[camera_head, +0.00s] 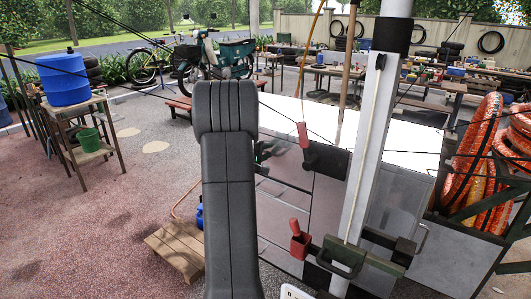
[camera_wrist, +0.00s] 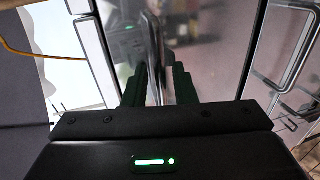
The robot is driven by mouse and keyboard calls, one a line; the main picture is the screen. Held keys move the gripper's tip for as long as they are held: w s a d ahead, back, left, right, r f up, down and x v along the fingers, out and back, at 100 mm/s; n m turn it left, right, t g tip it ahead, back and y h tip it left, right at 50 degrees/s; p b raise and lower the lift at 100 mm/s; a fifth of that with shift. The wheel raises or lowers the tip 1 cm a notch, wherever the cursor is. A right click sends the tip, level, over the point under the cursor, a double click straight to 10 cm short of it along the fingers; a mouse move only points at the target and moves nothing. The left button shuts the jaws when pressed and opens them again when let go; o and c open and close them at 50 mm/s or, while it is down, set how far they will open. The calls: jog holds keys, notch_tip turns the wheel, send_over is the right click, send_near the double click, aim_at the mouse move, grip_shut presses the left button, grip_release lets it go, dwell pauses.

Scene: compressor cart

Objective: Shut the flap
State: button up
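The cart (camera_head: 420,155) has a white top and grey, glossy front panels (camera_head: 325,215). In the wrist view a glossy grey panel (camera_wrist: 205,60), which appears to be the flap, fills the middle, with an upright metal handle (camera_wrist: 154,35) on it. My gripper (camera_wrist: 161,72) points at this panel. Its two dark fingers stand apart, with the lower end of the handle between or just beyond them; I cannot tell whether they touch it. In the head view my arm hides most of the gripper, and I cannot tell how far the flap stands open.
Red-handled parts (camera_head: 300,240) and a pale upright post (camera_head: 365,150) stand close by the cart front. A wooden pallet (camera_head: 180,248) lies on the floor at left. Orange hose coils (camera_head: 475,150) hang at right. A table with a blue barrel (camera_head: 64,80) stands far left. Open paving lies between.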

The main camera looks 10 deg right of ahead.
jog(key=shift+a, duration=0.1)
jog(key=b+v, duration=0.3)
jog(key=v, duration=1)
jog(key=shift+s+a, duration=0.2)
jog(key=shift+s, duration=0.05)
jog(key=p+x, duration=0.3)
jog(key=x, duration=1)
jog(key=shift+w+d, duration=0.25)
jog(key=shift+w, duration=0.1)
jog(key=shift+s+a+f, duration=0.1)
jog(key=shift+s+a, duration=0.05)
